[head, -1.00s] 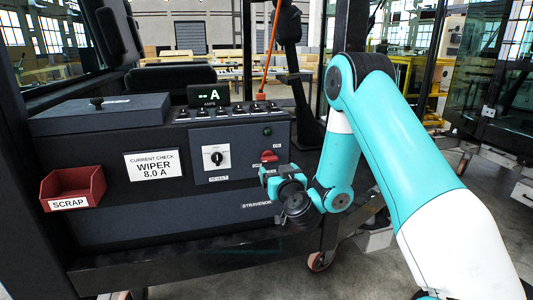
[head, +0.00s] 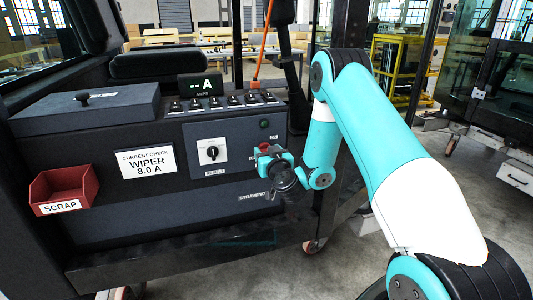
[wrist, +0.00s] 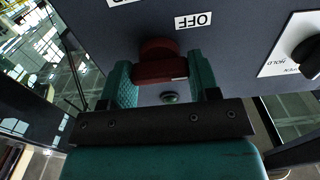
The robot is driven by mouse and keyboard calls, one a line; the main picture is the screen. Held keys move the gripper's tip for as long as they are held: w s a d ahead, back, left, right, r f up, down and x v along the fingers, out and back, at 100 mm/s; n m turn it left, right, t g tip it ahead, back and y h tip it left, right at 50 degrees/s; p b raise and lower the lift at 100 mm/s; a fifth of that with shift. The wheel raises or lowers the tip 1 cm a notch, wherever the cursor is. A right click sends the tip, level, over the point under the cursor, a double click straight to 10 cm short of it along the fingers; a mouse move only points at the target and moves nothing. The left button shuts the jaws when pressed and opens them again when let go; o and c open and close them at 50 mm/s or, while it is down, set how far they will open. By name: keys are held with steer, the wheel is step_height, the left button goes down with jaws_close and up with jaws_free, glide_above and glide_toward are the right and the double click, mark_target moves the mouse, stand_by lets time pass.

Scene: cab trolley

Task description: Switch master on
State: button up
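The red master switch knob (wrist: 158,62) is on the dark panel, with a bar handle that runs sideways in the wrist view. A pale mark shows at the handle's right end, and an OFF label (wrist: 193,21) is just beyond it. In the head view the red knob (head: 264,147) is partly hidden behind my gripper (head: 268,155), and an ON label (head: 270,138) shows above it. My gripper's two teal fingers (wrist: 161,78) stand on either side of the handle, with no gap visible at either end. The fingers look shut on it.
A green lamp (wrist: 169,97) is close to the knob. A rotary selector (head: 211,151) sits left of it, below several toggle switches (head: 213,102) and the amps display (head: 200,86), reading "-- A". A red scrap bin (head: 64,188) is at far left.

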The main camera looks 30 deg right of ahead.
steer(key=shift+c, duration=0.6)
steer(key=shift+m, duration=0.3)
steer(key=m, duration=1.7)
steer(key=shift+d+f+b, duration=0.1)
steer(key=shift+f+b, duration=0.1)
steer(key=shift+b, duration=0.1)
steer(key=shift+m, duration=0.3)
steer(key=shift+s, duration=0.1)
steer(key=o, duration=0.9)
steer(key=shift+r, duration=0.1)
